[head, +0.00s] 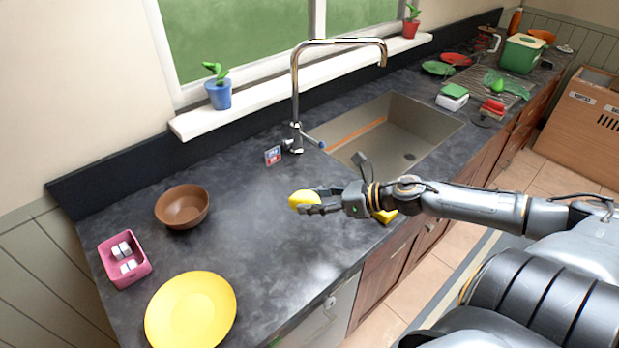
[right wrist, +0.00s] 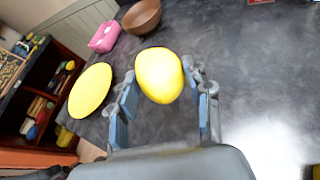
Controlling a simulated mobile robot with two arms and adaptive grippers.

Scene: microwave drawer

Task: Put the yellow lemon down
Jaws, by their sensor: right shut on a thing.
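The yellow lemon (head: 303,200) is at the tips of my right gripper (head: 318,202), over the dark counter (head: 262,235) left of the sink. In the right wrist view the lemon (right wrist: 160,75) sits between the two fingertips of the right gripper (right wrist: 160,88), which is shut on it. Its far end sticks out past the fingers. I cannot tell how far it is above the counter. My left gripper is in neither view.
A brown bowl (head: 182,207), a pink container (head: 124,260) and a yellow plate (head: 191,312) stand on the left of the counter. A yellow item (head: 384,216) shows partly under my right arm. The sink (head: 400,135) and tall faucet (head: 296,100) are behind. The middle counter is clear.

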